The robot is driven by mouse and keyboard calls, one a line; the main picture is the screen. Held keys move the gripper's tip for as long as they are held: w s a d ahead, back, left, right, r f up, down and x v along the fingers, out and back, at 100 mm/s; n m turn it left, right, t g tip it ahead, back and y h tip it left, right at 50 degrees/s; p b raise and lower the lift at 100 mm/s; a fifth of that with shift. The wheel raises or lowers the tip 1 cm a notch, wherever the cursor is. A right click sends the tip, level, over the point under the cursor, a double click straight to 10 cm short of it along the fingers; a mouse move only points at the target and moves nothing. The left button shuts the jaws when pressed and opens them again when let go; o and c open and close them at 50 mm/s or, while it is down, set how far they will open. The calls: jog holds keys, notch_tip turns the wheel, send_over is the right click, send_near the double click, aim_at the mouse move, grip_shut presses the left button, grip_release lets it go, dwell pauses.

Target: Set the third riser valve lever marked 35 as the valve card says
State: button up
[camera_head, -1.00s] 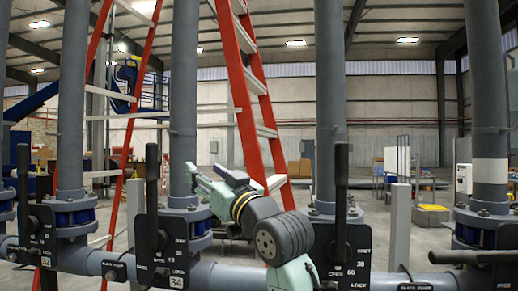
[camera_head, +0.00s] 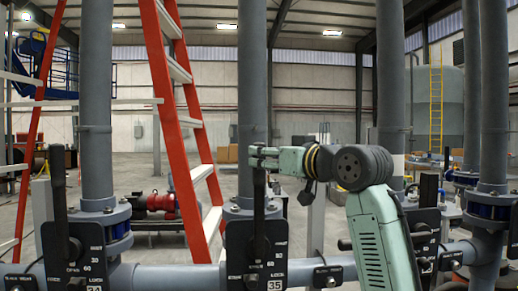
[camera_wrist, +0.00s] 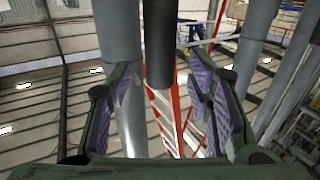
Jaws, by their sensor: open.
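The valve lever marked 35 (camera_head: 259,205) is a black handle standing upright in front of its black plate in the head view. A white 35 tag (camera_head: 275,285) sits at the plate's lower edge. My gripper (camera_head: 262,157) is open at the top of this lever, pointing left in the picture. In the wrist view the dark round lever end (camera_wrist: 158,65) shows between the two open purple-padded fingers (camera_wrist: 160,95), with gaps on both sides. I cannot tell how deep it lies between them. The valve card is not recognisable in view.
The lever marked 34 (camera_head: 60,200) stands upright to the left, and another valve plate (camera_head: 424,235) is to the right. Grey riser pipes (camera_head: 252,80) rise behind the levers. An orange ladder (camera_head: 180,130) stands behind, left of valve 35.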

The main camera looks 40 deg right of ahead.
jog(key=shift+w+d+p, duration=0.2)
jog(key=shift+w+p, duration=0.35)
jog(key=shift+w, duration=1.6)
jog(key=shift+c, duration=0.2)
grip_shut()
